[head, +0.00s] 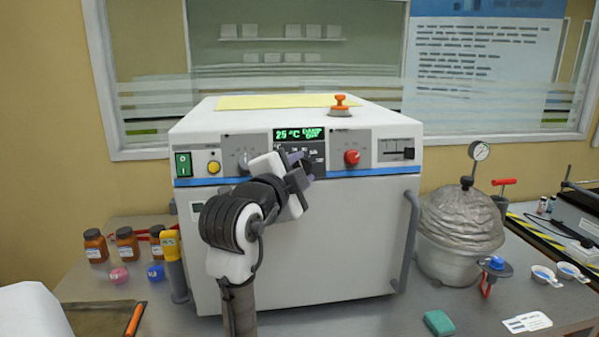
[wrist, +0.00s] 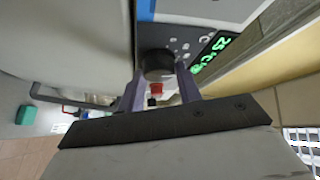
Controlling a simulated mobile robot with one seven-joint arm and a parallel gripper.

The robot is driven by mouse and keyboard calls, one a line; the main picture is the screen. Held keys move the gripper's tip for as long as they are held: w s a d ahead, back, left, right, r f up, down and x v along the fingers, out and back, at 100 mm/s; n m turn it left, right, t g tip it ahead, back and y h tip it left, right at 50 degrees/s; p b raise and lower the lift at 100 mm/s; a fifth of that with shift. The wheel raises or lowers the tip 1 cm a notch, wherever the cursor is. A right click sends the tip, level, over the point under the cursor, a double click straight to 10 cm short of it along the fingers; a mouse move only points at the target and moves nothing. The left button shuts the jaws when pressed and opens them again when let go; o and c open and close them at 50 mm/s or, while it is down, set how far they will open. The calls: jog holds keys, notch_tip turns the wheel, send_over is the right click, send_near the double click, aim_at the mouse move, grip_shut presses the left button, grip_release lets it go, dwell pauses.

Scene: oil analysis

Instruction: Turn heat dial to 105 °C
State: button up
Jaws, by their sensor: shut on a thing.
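The big white oven-like machine (head: 280,250) stands on the bench. Its green display (head: 299,134) reads 25 °C, and the display also shows in the wrist view (wrist: 212,52). My gripper (head: 308,168) is at the control panel just below the display, shut on a dark round dial (wrist: 157,64). In the wrist view the two fingers lie on either side of this dial. In the head view the gripper mostly hides it. The dial's pointer and markings cannot be read.
A grey dial (head: 244,160), a yellow button (head: 213,167) and a green switch (head: 183,164) are on the panel's left. A red knob (head: 351,157) and a slider (head: 396,153) are on its right. A handle (head: 408,240) sticks out at the machine's right edge.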

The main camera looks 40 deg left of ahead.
jog(key=m+g, duration=0.2)
jog(key=m, duration=0.1)
jog(key=m+g+h+p, duration=0.1)
jog(key=m+g, duration=0.1)
jog(key=m, duration=0.1)
jog(key=m+g+p, duration=0.1)
jog(key=m+g, duration=0.1)
jog(key=m, duration=0.1)
jog(key=shift+w+r+m+g, duration=0.15)
jog(key=shift+r+m+g, duration=0.2)
jog(key=shift+m+g, duration=0.05)
dwell(0.4)
jog(key=o, duration=1)
jog(key=b+v, duration=0.2)
jog(key=v, duration=1.2)
jog(key=shift+w+a+r, duration=0.1)
jog(key=shift+r, duration=0.05)
